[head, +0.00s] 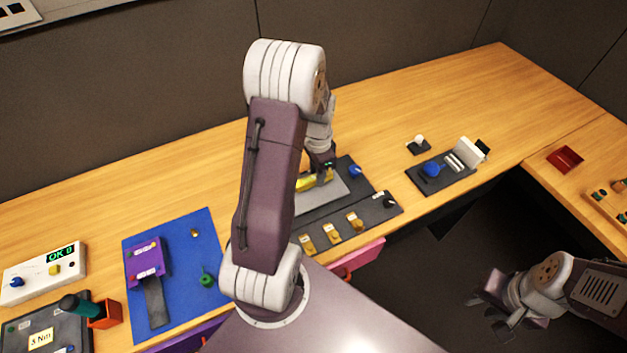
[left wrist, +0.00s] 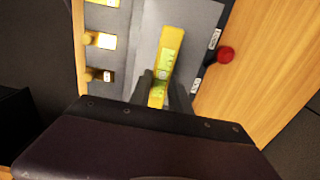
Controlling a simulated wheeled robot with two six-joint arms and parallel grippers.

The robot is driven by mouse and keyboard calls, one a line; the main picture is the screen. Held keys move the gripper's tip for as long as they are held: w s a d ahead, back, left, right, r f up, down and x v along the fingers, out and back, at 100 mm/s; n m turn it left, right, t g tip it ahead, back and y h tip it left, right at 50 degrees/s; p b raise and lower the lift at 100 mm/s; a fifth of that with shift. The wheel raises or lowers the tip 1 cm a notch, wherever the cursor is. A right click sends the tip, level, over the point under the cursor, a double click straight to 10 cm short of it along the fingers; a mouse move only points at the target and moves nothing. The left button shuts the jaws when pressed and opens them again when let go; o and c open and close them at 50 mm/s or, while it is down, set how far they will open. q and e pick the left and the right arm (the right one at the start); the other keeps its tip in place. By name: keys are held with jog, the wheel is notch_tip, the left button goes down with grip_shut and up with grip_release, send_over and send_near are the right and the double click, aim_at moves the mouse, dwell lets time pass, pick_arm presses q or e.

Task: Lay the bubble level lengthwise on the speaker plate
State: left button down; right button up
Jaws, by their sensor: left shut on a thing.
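The yellow bubble level (head: 314,181) is held in my left gripper (head: 321,163), over the light grey plate (head: 325,193) that seems to be the speaker plate. In the left wrist view, the level (left wrist: 168,52) runs between the two fingertips (left wrist: 162,88), roughly along the grey plate (left wrist: 200,14). I cannot tell whether it touches the plate. My left arm hides part of the plate and panel in the head view. My right gripper (head: 490,296) hangs away from the table at the lower right, and its jaws are unclear.
Several amber switches (head: 331,232) line the panel's near side. A blue knob (head: 355,171) and black knob (head: 390,202) stand at its right. A red knob (left wrist: 226,56) shows beside the plate. A blue mat (head: 180,295) lies left. Wood behind the panel is clear.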

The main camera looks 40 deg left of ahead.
aim_at(314, 188)
pick_arm(q)
jog(key=shift+w+a+f, duration=0.1)
jog(key=shift+a+f, duration=0.35)
jog(key=shift+a, duration=0.4)
notch_tip(314, 188, down, 4)
jog(key=shift+d+r, duration=0.1)
jog(key=shift+f, duration=0.25)
jog(key=c, duration=1.2)
grip_release()
notch_tip(314, 188, up, 12)
jog(key=s+d+n, duration=0.2)
jog(key=s+d, duration=0.3)
jog(key=d, duration=0.2)
jog(key=s+d+f+n+t, duration=0.1)
jog(key=s+d+n, duration=0.2)
jog(key=s+d, duration=0.2)
jog(key=d, duration=0.2)
jog(key=shift+d+f+n, duration=0.2)
jog(key=shift+d+n, duration=0.1)
jog(key=shift+d, duration=0.1)
